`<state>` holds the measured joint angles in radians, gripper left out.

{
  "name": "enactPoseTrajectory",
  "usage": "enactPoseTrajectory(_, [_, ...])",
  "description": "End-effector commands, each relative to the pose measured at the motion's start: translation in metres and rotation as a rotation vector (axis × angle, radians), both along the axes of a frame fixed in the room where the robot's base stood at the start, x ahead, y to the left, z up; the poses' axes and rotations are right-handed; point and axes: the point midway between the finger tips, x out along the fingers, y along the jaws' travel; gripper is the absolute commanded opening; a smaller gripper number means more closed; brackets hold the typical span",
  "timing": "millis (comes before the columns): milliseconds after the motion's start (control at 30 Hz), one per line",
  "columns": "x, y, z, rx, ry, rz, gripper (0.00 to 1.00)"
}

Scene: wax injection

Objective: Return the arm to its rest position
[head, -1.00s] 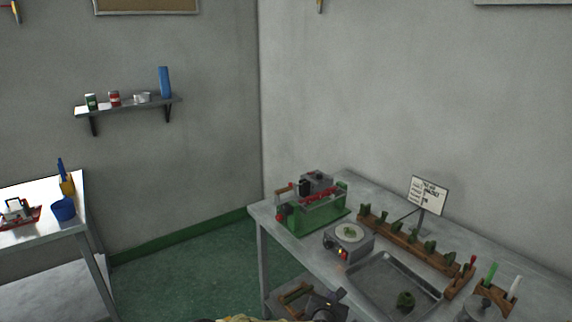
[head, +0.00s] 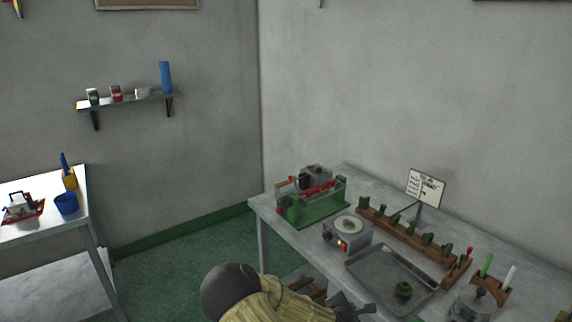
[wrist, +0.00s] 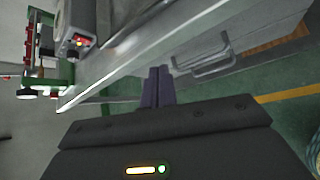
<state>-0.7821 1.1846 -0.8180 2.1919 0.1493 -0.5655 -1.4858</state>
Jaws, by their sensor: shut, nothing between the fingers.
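My gripper (wrist: 159,84) shows in the wrist view with its two dark fingers together and nothing between them. It points at the edge and underside of the metal workbench (wrist: 130,75), apart from it as far as I can see. In the head view my arm, with a dark rounded joint and a yellowish sleeve, rises at the bottom centre in front of the workbench (head: 262,215). The dark end of the arm is near the bench's front edge, and the fingertips are not clear there.
A second table (head: 30,238) stands left. Open green floor lies between them.

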Motion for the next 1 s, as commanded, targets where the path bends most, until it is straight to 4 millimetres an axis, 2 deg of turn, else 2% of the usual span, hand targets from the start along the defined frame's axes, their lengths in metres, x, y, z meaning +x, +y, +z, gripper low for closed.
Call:
enactPoseTrajectory(167, [-0.031, -0.008, 0.005, 0.279, 0.002, -0.281, 0.0])
enactPoseTrajectory(467, [-0.083, 0.003, 0.033, 0.694, 0.005, -0.724, 0.0])
enactPoseTrajectory(700, [-0.12, 0.019, 0.074, 0.955, 0.002, -1.034, 0.0])
enactPoseTrajectory(1000, [-0.172, 0.032, 0.136, 1.18, -0.026, -1.373, 0.0])
